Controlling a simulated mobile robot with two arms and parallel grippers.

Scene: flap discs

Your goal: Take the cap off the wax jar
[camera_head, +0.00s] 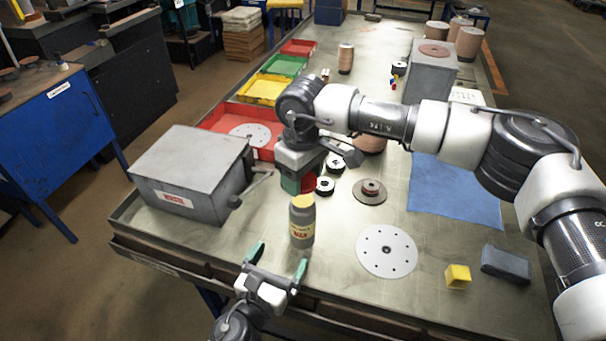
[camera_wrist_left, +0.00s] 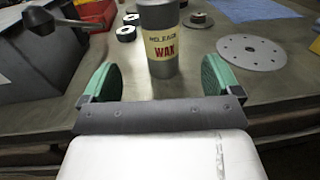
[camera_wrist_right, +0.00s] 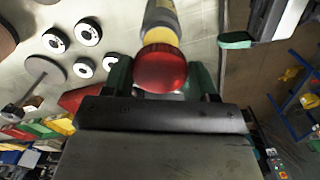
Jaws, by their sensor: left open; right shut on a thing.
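The grey wax jar (camera_head: 302,226) stands upright near the table's front edge, with a yellow top showing. Its "WAX" label faces my left gripper in the left wrist view (camera_wrist_left: 160,48). My right gripper (camera_head: 304,183) is shut on the red cap (camera_wrist_right: 160,68), just behind and above the jar's top in the head view. The yellow top shows past the cap in the right wrist view (camera_wrist_right: 160,36), so the cap looks off the jar. My left gripper (camera_head: 279,259) is open and empty in front of the jar, its fingers to either side and short of it.
A grey metal box (camera_head: 190,170) stands left of the jar. A white perforated disc (camera_head: 386,251) lies to its right, with a yellow block (camera_head: 457,276) and a grey block (camera_head: 506,264) beyond. Small black-and-white rings (camera_head: 325,186) and a disc (camera_head: 369,192) lie behind.

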